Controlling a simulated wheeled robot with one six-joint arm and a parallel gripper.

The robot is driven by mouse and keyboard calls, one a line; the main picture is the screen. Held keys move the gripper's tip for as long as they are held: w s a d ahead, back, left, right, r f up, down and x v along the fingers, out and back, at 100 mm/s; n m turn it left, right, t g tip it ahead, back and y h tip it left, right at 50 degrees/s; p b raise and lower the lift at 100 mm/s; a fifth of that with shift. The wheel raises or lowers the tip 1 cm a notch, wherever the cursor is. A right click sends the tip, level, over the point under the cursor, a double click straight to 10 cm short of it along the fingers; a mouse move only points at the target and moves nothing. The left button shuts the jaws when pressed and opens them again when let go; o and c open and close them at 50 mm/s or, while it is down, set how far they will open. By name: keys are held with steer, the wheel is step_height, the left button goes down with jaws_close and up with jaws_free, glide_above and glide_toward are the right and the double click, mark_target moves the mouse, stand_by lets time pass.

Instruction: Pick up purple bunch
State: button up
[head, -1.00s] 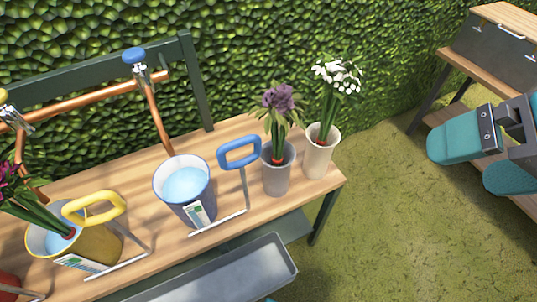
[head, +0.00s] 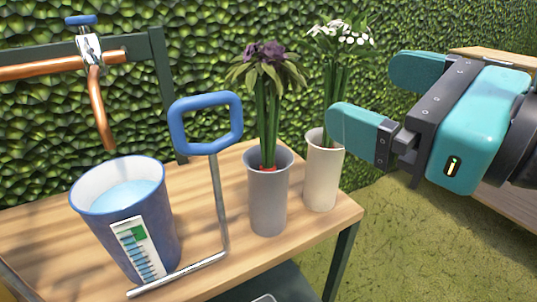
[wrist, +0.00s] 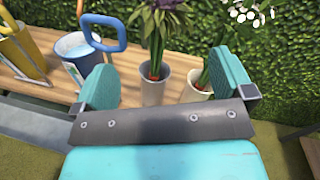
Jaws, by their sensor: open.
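The purple bunch (head: 267,85) stands upright in a grey vase (head: 268,200) on the wooden bench. Its dark purple heads top green leaves and stems, with a red band low at the vase mouth. It also shows in the wrist view (wrist: 158,30), between and beyond the two fingers. My gripper (head: 378,100) is open and empty, to the right of the bunch in the head view. One teal finger overlaps the white vase in that view. In the wrist view my gripper (wrist: 170,85) points toward the grey vase, apart from it.
A white bunch (head: 340,45) stands in a white vase (head: 321,180) just right of the purple one. A blue bucket of water (head: 125,225) with a blue-handled stand (head: 205,122) is to the left. A copper pipe with a tap (head: 90,50) and a hedge are behind.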

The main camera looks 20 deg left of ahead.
mark_target(284, 66)
steer(key=p+x, duration=0.5)
steer(key=p, duration=0.1)
steer(key=p+x, duration=0.5)
steer(key=p, duration=0.1)
steer(key=shift+r, duration=0.25)
steer(key=shift+w+a+f, duration=0.15)
steer(key=shift+w+a, duration=0.2)
steer(key=shift+a, duration=0.1)
steer(key=p+x, duration=0.4)
steer(key=shift+w+a, duration=0.1)
steer(key=shift+w, duration=0.1)
steer(key=shift+w+a+f, duration=0.1)
steer(key=shift+w+a, duration=0.1)
steer(key=shift+a, duration=0.15)
steer(key=c, duration=1.4)
step_height(284, 66, up, 20)
steer(key=p, duration=1)
steer(key=shift+c, duration=0.2)
